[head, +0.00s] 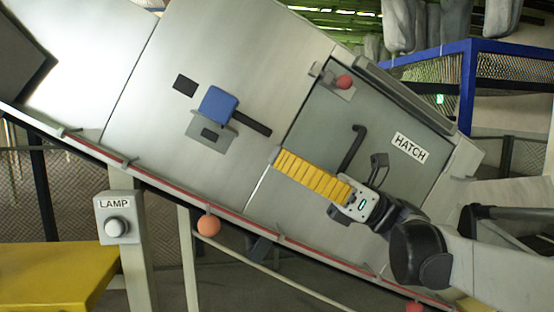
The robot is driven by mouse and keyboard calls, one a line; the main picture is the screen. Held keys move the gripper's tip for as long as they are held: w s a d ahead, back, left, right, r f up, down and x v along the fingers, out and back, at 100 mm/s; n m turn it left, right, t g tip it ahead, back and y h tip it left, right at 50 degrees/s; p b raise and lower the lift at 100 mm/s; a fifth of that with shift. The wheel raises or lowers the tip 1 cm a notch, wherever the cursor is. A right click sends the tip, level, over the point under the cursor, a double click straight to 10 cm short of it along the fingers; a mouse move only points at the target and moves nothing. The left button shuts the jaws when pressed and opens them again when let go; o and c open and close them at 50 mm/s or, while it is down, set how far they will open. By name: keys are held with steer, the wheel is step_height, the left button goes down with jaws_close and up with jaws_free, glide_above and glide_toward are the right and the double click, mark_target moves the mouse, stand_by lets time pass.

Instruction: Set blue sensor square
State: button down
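A blue square (217,104) sits on the slanted pale metal panel, left of centre in the head view. It overlaps a grey plate (202,131) with a small dark rectangle on it. A dark rectangle (185,85) lies up and left of the blue square, and a dark bar (252,124) runs off to its lower right. My gripper (282,162), with yellow ribbed finger parts and a pale body, reaches up and left across the hatch area. Its tip is apart from the blue square, to the lower right. I cannot tell whether it is open, and I see nothing clearly held.
A grey hatch (420,180) labelled HATCH, with a black handle (352,148), lies beside my gripper. A red ball knob (344,82) is above it. A LAMP box (116,220) stands lower left. Blue railing (467,85) and hanging grey bags (400,25) are upper right.

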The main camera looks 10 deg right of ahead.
mark_target(240, 115)
steer(key=p+x, duration=0.2)
steer(key=x, duration=0.6)
steer(key=shift+a, duration=0.15)
steer(key=shift+s+a+r+m+t+p, duration=0.1)
steer(key=shift+m+t+p, duration=0.05)
steer(key=shift+m+t, duration=0.2)
steer(key=shift+s+a+r+m+t+p, duration=0.15)
steer(key=shift+m+t, duration=0.1)
steer(key=shift+t, duration=0.2)
